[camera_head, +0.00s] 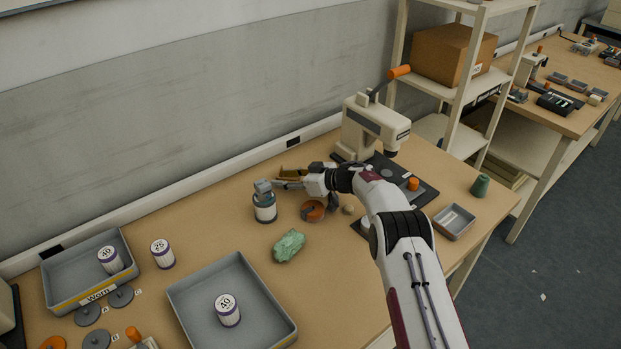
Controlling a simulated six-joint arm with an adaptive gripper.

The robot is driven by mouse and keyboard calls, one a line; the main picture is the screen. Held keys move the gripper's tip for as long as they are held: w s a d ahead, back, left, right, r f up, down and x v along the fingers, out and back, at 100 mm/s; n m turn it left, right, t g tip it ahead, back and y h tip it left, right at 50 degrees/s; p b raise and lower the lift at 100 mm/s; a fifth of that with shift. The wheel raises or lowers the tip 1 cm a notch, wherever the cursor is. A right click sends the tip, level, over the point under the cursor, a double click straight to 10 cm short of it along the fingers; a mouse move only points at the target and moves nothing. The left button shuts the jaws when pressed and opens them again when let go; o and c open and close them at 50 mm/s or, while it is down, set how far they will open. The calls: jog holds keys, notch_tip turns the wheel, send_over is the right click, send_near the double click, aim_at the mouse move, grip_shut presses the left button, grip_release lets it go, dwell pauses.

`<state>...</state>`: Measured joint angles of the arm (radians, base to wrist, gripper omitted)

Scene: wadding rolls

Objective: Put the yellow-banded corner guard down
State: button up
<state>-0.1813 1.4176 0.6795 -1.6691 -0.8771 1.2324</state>
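A small brownish-yellow piece (291,171), which looks like the yellow-banded corner guard, shows at the end of my arm near the back of the table. My gripper (283,182) reaches left over the table and its fingers lie at this piece. The fingers are small in this view and partly overlap it, so I cannot tell whether they grip it. I also cannot tell whether the piece touches the table.
A grey-capped bottle (264,204) stands just left of my gripper. An orange-brown round piece (313,211) and green crumpled wadding (289,246) lie in front. A press (372,124) stands right. Grey trays (183,308) and labelled rolls (162,254) occupy the left.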

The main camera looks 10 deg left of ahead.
jog(key=shift+r+v, duration=0.25)
jog(key=shift+v, duration=5.7)
jog(key=shift+w, duration=0.1)
